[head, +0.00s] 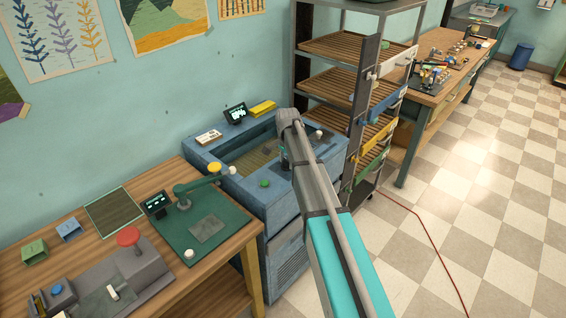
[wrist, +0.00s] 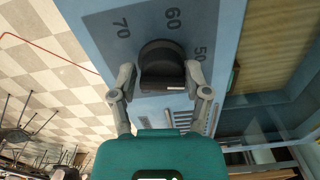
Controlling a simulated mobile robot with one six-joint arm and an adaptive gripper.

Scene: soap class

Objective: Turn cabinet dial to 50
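The black cabinet dial (wrist: 162,64) is on a blue panel (wrist: 225,20) in the wrist view. The printed marks 70, 60 and 50 curve around its far side from left to right. A small white mark shows low on its right side. My gripper (wrist: 160,78) has one grey finger on each side of the dial, close to its edges. I cannot tell whether both fingers touch it. In the head view, the blue cabinet (head: 205,163) stands by the wall, and my arm reaches over its right side. My arm hides the dial there.
A green button (head: 264,183), a small display (head: 236,113) and a yellow block (head: 263,108) are on the cabinet. A shelf rack (head: 335,48) stands close behind my arm. Open checkered floor (head: 460,190) lies right.

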